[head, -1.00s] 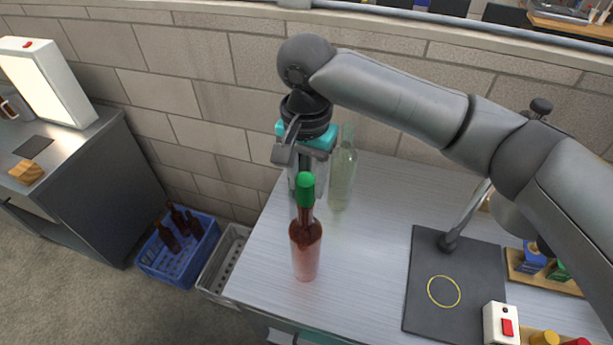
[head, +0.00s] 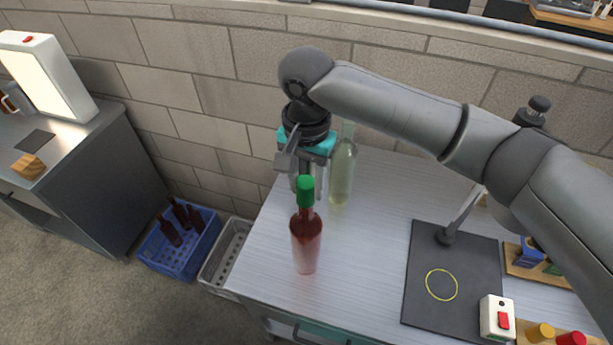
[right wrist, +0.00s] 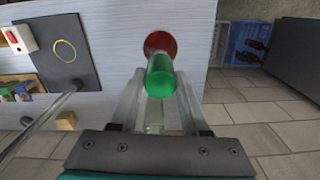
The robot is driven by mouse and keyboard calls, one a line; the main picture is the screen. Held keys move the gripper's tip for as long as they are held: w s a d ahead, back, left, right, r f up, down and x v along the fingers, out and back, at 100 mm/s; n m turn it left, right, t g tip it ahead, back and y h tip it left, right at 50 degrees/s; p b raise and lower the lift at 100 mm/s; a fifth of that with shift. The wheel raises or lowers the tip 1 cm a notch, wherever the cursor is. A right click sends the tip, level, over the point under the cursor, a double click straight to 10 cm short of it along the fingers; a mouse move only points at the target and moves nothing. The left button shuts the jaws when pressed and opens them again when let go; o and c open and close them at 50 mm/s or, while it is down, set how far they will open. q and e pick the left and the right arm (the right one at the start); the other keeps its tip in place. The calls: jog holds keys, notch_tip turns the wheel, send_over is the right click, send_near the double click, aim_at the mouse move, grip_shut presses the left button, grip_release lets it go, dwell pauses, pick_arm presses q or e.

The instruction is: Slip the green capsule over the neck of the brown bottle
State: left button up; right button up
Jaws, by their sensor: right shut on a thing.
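The reddish-brown bottle (head: 306,246) stands upright near the left end of the bench. The green capsule (head: 306,191) is upright in line with its neck, and a short piece of dark neck shows below it. My right gripper (head: 300,185) is behind the capsule in the head view, pointing down and shut on it. In the right wrist view the capsule (right wrist: 160,76) sits between the fingertips, overlapping the bottle (right wrist: 160,43). How far the neck is inside the capsule is hidden. My left gripper is not in view.
A clear pale-green bottle (head: 342,172) stands close behind, right of my gripper. A dark mat (head: 425,312) with a yellow ring and a white box with a red button (head: 497,318) are at the right. A blue crate (head: 178,262) and grey crate (head: 224,256) are on the floor at left.

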jog(key=shift+f+p, duration=0.55)
jog(key=shift+f, duration=0.55)
dwell(0.5)
jog(key=shift+f, duration=0.3)
jog(key=o, duration=0.8)
jog(key=shift+c, duration=0.2)
notch_tip(320, 180, up, 15)
jog(key=shift+r, duration=0.15)
